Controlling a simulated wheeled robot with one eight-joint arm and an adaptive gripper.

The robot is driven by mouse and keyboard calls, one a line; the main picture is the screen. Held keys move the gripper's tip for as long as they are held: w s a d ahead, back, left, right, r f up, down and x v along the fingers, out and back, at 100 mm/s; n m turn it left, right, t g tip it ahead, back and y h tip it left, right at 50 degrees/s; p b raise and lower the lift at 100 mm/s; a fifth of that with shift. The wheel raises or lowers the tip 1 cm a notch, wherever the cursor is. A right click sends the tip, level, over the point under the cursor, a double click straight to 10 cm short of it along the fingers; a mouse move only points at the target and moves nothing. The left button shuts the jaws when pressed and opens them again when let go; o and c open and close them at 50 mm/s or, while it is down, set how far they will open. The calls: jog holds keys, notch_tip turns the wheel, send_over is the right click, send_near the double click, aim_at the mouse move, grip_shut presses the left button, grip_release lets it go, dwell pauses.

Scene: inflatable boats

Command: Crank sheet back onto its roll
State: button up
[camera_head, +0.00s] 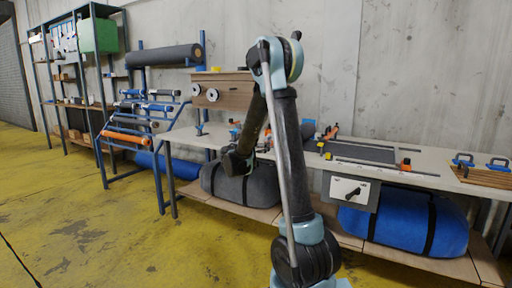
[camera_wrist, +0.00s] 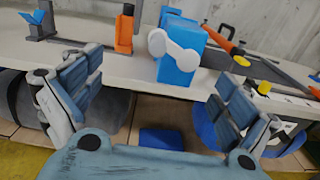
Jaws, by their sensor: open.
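A blue block with a white crank-like handle (camera_wrist: 176,48) stands at the bench's front edge in the wrist view. My gripper (camera_wrist: 160,80) is open and empty, its two blue-grey padded fingers spread left and right below the handle, apart from it. In the head view my gripper (camera_head: 240,163) hangs at the bench front, partly behind my arm, which hides the block. A dark flat piece, perhaps the sheet (camera_head: 362,153), lies on the bench to the right. A thick dark roll (camera_head: 165,56) rests on a blue rack; I cannot tell which roll the sheet belongs to.
The bench (camera_head: 440,181) carries orange-handled tools and blue-handled pieces. A grey box with a switch (camera_head: 349,190) hangs under its front edge. Strapped grey (camera_head: 262,188) and blue bundles (camera_head: 410,222) fill the lower shelf. The yellow floor is clear at left.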

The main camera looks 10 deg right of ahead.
aim_at(265, 139)
jog(key=shift+x, duration=6)
jog(key=shift+w+a+r, duration=0.1)
jog(key=shift+w+a, duration=0.05)
jog(key=shift+c, duration=0.6)
jog(key=c, duration=1.9)
